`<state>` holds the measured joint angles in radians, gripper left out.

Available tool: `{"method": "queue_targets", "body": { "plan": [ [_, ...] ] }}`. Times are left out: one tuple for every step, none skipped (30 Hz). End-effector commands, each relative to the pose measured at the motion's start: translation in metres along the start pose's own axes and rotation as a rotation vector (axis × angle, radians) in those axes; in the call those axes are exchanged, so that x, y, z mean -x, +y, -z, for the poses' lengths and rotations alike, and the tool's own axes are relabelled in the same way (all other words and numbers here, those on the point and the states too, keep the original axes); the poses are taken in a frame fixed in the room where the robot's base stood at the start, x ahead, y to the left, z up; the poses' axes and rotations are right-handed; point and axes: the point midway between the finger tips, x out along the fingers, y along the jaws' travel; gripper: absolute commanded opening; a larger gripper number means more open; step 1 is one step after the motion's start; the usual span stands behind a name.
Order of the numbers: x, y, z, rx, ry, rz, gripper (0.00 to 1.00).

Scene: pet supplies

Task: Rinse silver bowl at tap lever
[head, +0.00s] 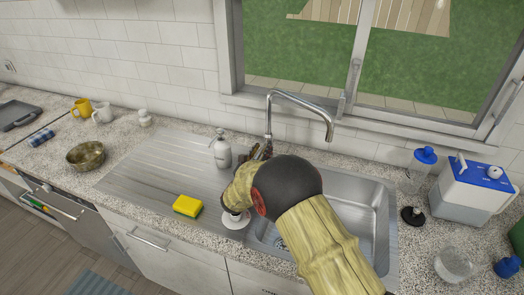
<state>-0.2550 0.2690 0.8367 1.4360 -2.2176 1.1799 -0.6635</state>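A shiny metallic bowl with a brownish-silver tone (86,155) sits upright on the counter at the left, apart from my arm. The tap (300,101) rises behind the sink, its spout arching to the right; I cannot make out its lever clearly. The sink basin (372,215) is partly hidden by my arm. My arm reaches in from the lower right over the sink's left side. The end of my arm is near the drainboard edge, but my gripper's fingertips cannot be made out, nor whether they hold anything.
A yellow sponge (187,206) and a soap dispenser (221,150) stand on the drainboard (150,176). A white round item (235,221) is partly hidden beneath my arm. Mugs (101,113) stand at the back left. A blue-and-white container (470,190) and glass bowl (455,265) crowd the right.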

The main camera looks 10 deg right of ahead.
Motion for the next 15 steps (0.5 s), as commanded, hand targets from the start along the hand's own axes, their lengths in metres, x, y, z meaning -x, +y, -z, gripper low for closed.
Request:
{"method": "queue_targets", "body": {
  "plan": [
    [-0.0001, 0.0, -0.0001, 0.0, 0.0, 0.0, 0.32],
    [0.0, 0.0, -0.0002, 0.0, 0.0, 0.0, 0.32],
    [0.0, 0.0, -0.0002, 0.0, 0.0, 0.0, 0.32],
    [0.0001, 0.0, -0.0002, 0.0, 0.0, 0.0, 0.32],
    [0.0001, 0.0, -0.0002, 0.0, 0.0, 0.0, 0.3],
    [0.0001, 0.0001, -0.0002, 0.0, 0.0, 0.0, 0.28],
    [0.0002, 0.0001, -0.0001, 0.0, 0.0, 0.0, 0.27],
    [0.0002, 0.0001, -0.0001, 0.0, 0.0, 0.0, 0.25],
    [0.0002, 0.0001, -0.0001, 0.0, 0.0, 0.0, 0.23],
    [0.0002, 0.0001, -0.0001, 0.0, 0.0, 0.0, 0.21],
    [0.0003, 0.0001, -0.0001, 0.0, 0.0, 0.0, 0.19],
    [0.0003, 0.0001, -0.0001, 0.0, 0.0, 0.0, 0.17],
    [0.0003, 0.0001, -0.0001, 0.0, 0.0, 0.0, 0.15],
    [0.0003, 0.0001, -0.0001, 0.0, 0.0, 0.0, 0.13],
    [0.0003, 0.0001, -0.0001, 0.0, 0.0, 0.0, 0.11]
  ]
}}
